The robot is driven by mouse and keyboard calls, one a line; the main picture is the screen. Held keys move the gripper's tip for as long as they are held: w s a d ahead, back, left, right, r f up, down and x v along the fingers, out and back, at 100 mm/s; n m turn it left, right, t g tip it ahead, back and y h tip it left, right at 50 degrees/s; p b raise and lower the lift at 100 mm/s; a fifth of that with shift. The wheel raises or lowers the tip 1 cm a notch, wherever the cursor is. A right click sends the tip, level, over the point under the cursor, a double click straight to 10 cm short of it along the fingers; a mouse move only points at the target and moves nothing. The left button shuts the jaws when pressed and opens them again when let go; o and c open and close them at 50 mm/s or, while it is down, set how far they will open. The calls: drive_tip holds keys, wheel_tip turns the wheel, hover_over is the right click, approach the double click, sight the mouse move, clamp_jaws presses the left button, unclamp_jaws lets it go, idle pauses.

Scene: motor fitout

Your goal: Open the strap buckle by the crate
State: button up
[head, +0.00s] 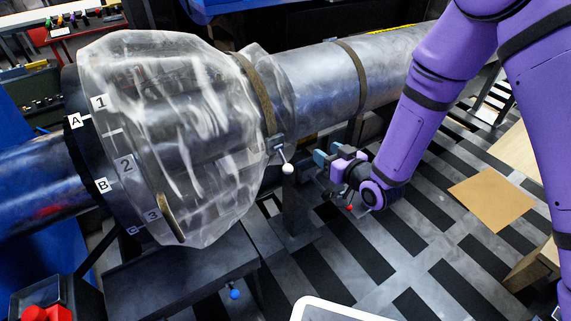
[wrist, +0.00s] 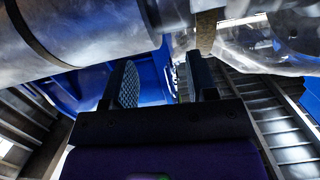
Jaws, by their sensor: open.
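A tan strap (head: 258,90) runs around the clear plastic wrap at its right end. At its lower end is a small metal buckle (head: 279,147) with a lever ending in a white ball (head: 288,169). My gripper (head: 323,160) is open and empty, just right of the white ball and apart from it. In the wrist view my gripper (wrist: 163,78) shows its two fingers spread, with the strap (wrist: 207,32) beyond the right finger. The buckle is not clearly visible there. I cannot tell for sure which object is the crate.
The plastic wrap (head: 190,130) covers a large metal cylinder. A second strap (head: 354,75) circles the bare pipe (head: 385,68). A dark box (head: 180,275) stands below, with a blue ball (head: 235,294) near it. A brown sheet (head: 492,199) lies on the striped floor at right.

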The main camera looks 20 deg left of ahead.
sight(291, 169)
drive_tip(key=s+a+f+y, duration=0.3)
drive_tip(key=s+f, duration=0.3)
drive_tip(key=f, duration=0.1)
drive_tip(key=x, duration=1)
drive_tip(key=shift+w+a+f, duration=0.1)
drive_tip(key=shift+a+f, duration=0.15)
clamp_jaws()
